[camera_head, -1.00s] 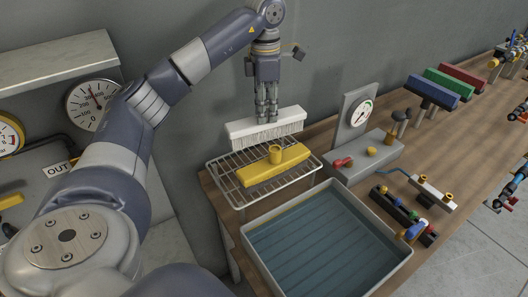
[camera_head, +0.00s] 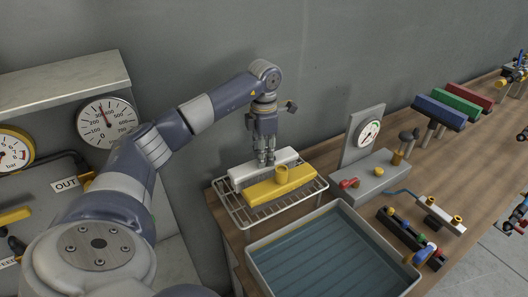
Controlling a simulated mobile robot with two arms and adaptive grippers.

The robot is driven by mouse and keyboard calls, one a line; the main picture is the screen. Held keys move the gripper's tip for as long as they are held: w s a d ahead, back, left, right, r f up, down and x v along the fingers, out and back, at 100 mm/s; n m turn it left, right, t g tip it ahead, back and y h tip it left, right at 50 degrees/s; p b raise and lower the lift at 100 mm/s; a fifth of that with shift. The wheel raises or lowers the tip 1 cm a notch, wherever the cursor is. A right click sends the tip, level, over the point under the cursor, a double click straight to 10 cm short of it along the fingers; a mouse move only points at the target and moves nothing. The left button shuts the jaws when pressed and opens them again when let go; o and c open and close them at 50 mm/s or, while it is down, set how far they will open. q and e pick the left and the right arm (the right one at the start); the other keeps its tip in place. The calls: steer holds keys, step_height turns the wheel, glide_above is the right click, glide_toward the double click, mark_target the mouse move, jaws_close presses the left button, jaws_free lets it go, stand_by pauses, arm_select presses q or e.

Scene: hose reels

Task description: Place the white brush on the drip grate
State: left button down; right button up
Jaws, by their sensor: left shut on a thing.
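The white brush (camera_head: 246,169) is low at the back of the wire drip grate (camera_head: 241,219), behind a yellow block (camera_head: 267,191) with a round knob that lies on the grate. The brush's lower part is hidden by the yellow block, so I cannot tell whether its bristles touch the wires. My left gripper (camera_head: 266,160) points straight down and is shut on the top of the white brush near its middle. My right gripper is not in view.
A water-filled grey tray (camera_head: 404,272) stands in front of the grate. A grey gauge stand (camera_head: 365,172) is to the right, with valve parts beyond it. The wall is close behind the grate. Blue, green and red blocks stand farther right.

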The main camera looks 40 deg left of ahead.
arm_select(q)
steer(key=shift+f, duration=0.2)
steer(key=c, duration=1.3)
jaws_free()
step_height(320, 180, up, 7)
steer(key=shift+w+f+b, duration=0.15)
steer(key=shift+f+b, duration=0.05)
steer(key=shift+b, duration=0.8)
step_height(320, 180, up, 4)
steer(key=shift+r+p, duration=0.1)
steer(key=shift+p, duration=0.45)
steer(key=shift+r, duration=0.75)
steer(key=shift+f, duration=0.1)
